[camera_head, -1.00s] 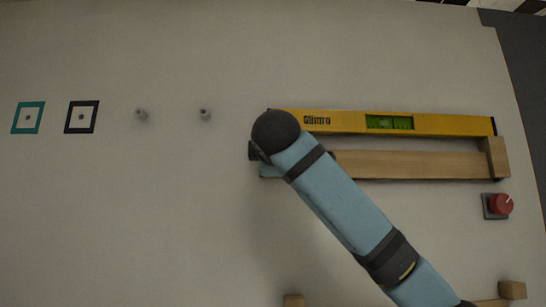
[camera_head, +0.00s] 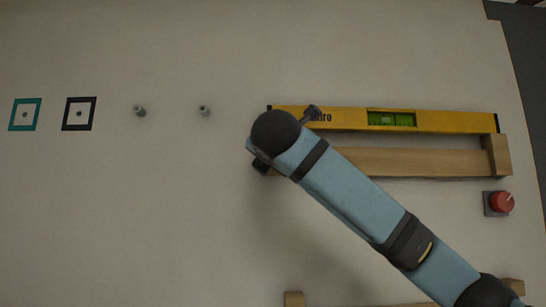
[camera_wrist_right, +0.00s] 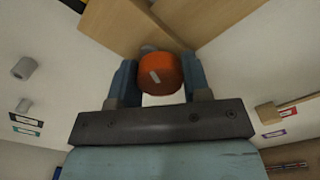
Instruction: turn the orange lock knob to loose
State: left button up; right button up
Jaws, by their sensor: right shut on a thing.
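The orange lock knob (camera_wrist_right: 160,74) shows in the right wrist view, with a short pale mark slanting across its face. My right gripper (camera_wrist_right: 159,80) is shut on it, one blue finger on each side. In the head view the knob is hidden behind my right wrist, at the left end of the wooden ledge (camera_head: 420,162). My left gripper is in neither view.
A yellow spirit level (camera_head: 450,122) rests along the ledge top. A red knob (camera_head: 501,202) sits on a grey plate at the right. Two grey pegs (camera_head: 204,110) and the teal (camera_head: 25,114) and black (camera_head: 79,113) square markers are on the wall at left. The wall between is clear.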

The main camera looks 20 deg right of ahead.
jog(key=n, duration=0.3)
jog(key=shift+f, duration=0.1)
jog(key=shift+a+n, duration=0.1)
jog(key=shift+n, duration=0.8)
jog(key=shift+f, duration=0.1)
jog(key=o, duration=0.9)
jog(key=shift+s, duration=0.1)
